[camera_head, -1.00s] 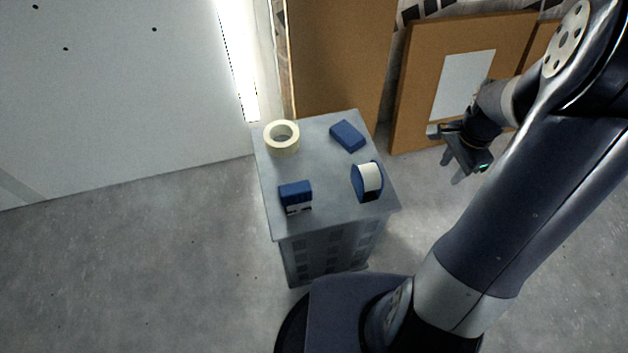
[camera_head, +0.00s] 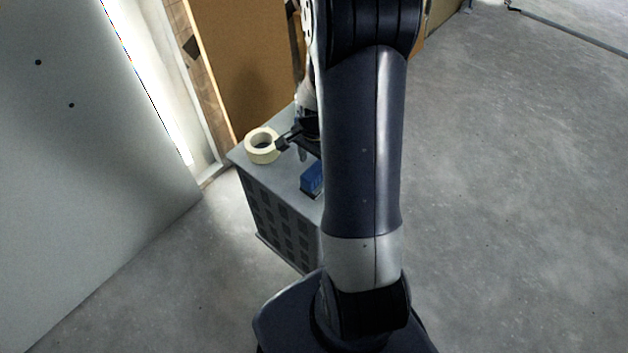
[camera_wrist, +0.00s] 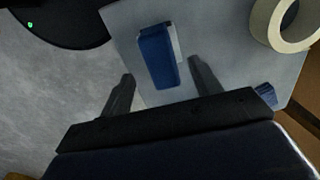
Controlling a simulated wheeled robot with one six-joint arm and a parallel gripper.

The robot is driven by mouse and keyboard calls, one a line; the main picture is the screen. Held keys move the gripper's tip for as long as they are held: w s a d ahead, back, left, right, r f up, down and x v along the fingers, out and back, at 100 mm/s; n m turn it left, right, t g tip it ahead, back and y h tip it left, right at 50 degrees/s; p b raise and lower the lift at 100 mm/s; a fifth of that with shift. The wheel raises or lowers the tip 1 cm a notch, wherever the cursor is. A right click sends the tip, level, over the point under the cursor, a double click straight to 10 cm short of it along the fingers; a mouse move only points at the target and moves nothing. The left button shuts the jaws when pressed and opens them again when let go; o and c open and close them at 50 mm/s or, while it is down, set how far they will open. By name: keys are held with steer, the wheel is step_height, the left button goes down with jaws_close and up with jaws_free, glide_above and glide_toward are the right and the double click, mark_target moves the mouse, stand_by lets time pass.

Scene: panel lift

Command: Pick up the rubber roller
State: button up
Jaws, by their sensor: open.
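My gripper (camera_head: 291,149) is over the top of the grey cabinet, close to the cream ring. Its fingers are apart in the wrist view (camera_wrist: 162,86), with nothing gripped. A blue piece with a pale side (camera_wrist: 158,55) lies on the top just beyond the fingertips, roughly between their lines. It appears in the head view as a blue block (camera_head: 312,178), partly hidden by my arm. Part of another blue piece (camera_wrist: 265,93) shows at the right, beside the gripper body. I cannot tell for certain which piece is the rubber roller. The round blue-and-white piece seen earlier is hidden now.
The cream tape ring (camera_head: 262,146) lies on the cabinet top (camera_head: 243,158), and shows in the wrist view (camera_wrist: 286,24). A pale panel (camera_head: 75,150) stands at left and a brown board (camera_head: 245,65) behind.

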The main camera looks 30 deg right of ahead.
mark_target(315, 170)
steer(key=shift+f, duration=3.15)
steer(key=shift+c, duration=0.3)
steer(key=c, duration=1.2)
step_height(315, 170, up, 10)
steer(key=shift+r+p, duration=0.1)
steer(key=shift+p, duration=0.25)
